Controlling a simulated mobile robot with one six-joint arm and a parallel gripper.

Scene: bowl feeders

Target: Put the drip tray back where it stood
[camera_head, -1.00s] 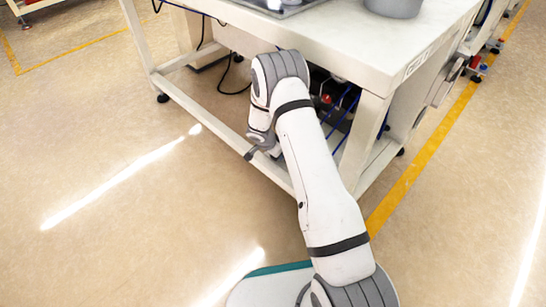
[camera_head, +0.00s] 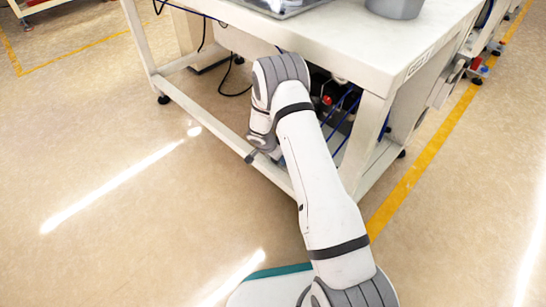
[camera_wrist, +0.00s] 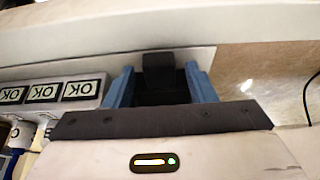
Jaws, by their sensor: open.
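My gripper (camera_wrist: 159,72) shows in the wrist view with its two blue fingers apart. A small dark block (camera_wrist: 158,66) appears between the fingertips; I cannot tell what it is or whether the fingers touch it. In the head view my arm reaches down beside the front of the white workbench (camera_head: 350,45), with its wrist below the tabletop level. The fingers are hidden there. I cannot identify the drip tray for certain. A grey, flat metallic piece (camera_head: 283,8) on the tabletop is cut off by the top edge of the view.
A grey round container (camera_head: 394,8) stands on the bench. Blue hoses and dark equipment (camera_head: 343,108) lie under it, close to my arm. The bench's lower rail (camera_head: 205,118) crosses behind my wrist. Labels marked OK (camera_wrist: 42,92) show at left in the wrist view. Floor at left is clear.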

